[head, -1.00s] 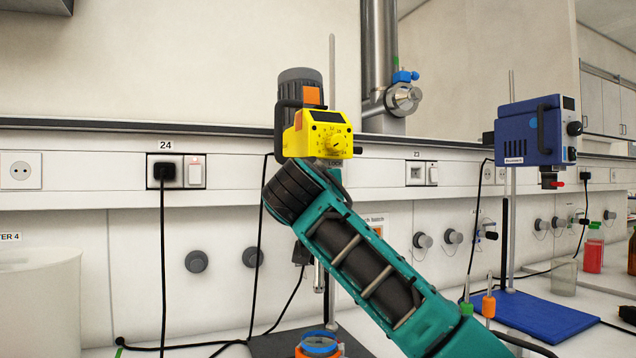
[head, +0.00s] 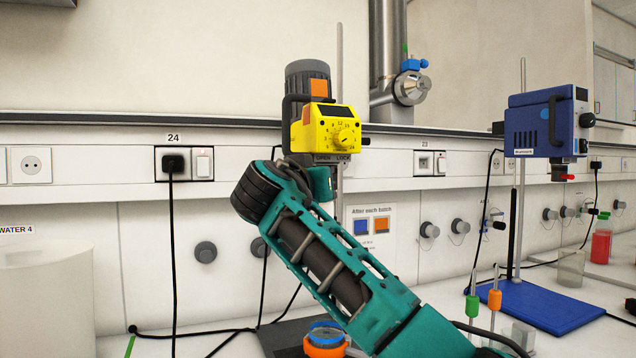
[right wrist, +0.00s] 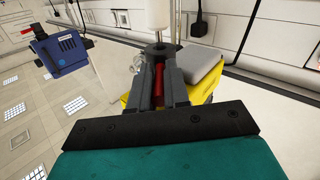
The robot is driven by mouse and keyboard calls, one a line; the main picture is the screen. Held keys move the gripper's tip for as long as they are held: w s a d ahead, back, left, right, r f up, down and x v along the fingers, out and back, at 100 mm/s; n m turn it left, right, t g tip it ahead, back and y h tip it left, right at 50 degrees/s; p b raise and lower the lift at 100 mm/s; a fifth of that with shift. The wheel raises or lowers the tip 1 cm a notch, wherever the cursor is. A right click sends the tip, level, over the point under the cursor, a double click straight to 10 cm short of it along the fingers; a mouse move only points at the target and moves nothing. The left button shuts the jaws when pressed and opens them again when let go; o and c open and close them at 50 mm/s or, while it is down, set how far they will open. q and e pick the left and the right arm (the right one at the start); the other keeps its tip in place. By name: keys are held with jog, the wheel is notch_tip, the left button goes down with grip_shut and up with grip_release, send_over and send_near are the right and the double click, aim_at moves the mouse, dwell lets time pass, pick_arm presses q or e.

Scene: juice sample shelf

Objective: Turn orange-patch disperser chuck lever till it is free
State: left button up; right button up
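The yellow disperser (head: 324,135) with a grey motor and an orange patch (head: 318,88) stands on a rod in the head view. The words OPEN and LOCK show on its lower front edge. My right arm reaches up from the lower right and covers the area below its housing; my right gripper's fingers are hidden there. In the right wrist view my right gripper (right wrist: 159,60) has its two grey fingers on either side of the red chuck lever (right wrist: 158,82), which fills the gap between them. The yellow housing also shows there (right wrist: 206,98). My left gripper is out of view.
A blue disperser (head: 541,128) stands at the right on a blue base plate (head: 540,310). An orange-ringed vessel (head: 325,345) sits below the yellow disperser. A sign (head: 371,226) with blue and orange squares hangs on the wall. A white container (head: 45,290) stands at the left.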

jog(key=o, duration=0.4)
pick_arm(q)
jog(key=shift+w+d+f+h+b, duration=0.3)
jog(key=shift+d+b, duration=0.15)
jog(key=shift+b, duration=0.6)
pick_arm(e)
jog(key=v, duration=1.3)
